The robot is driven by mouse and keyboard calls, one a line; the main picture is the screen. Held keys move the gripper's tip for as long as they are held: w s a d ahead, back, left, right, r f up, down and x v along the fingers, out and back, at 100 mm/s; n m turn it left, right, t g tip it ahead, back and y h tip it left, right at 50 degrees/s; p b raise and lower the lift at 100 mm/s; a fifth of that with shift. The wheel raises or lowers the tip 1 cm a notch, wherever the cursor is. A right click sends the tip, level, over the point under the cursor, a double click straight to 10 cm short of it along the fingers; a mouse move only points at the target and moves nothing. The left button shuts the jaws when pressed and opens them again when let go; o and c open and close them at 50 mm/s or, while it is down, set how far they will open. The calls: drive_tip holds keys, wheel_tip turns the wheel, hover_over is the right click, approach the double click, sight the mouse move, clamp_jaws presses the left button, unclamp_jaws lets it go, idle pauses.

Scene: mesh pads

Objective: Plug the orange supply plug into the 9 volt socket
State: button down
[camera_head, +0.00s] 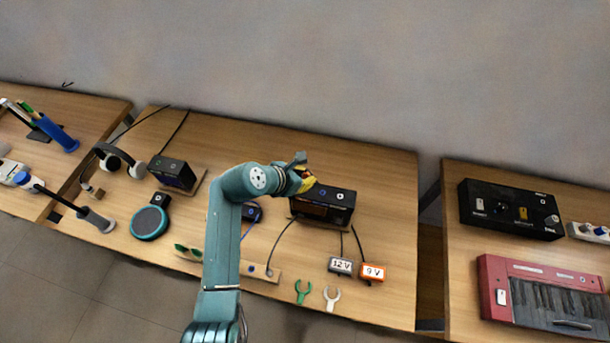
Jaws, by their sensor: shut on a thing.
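My gripper (305,178) is over the left end of a black box (325,206) with round blue-ringed spots on its top. It is shut on a small orange thing, which I take for the orange supply plug; the jaws hide most of it and its tip. An orange-edged block marked 9 V (373,274) lies on the table in front of the box, and its black cable runs up toward the box. A grey block marked 12 V (341,266) lies just left of it, also with a cable. Which spot on the box is the 9 volt socket is too small to tell.
A green clip (303,291) and a white clip (332,298) lie at the table's front edge. Left are a second black box (173,172), headphones (117,160) and a round teal-rimmed pad (149,223). The table (390,200) is bare at right.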

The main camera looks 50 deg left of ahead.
drive_tip(key=shift+r+p, duration=0.1)
drive_tip(key=shift+p, duration=0.45)
drive_tip(key=shift+f+b, duration=0.75)
drive_tip(key=shift+f, duration=1.45)
drive_tip(key=c, duration=1)
unclamp_jaws()
drive_tip(key=shift+c, duration=0.2)
drive_tip(key=v, duration=1.2)
drive_tip(key=shift+d, duration=0.1)
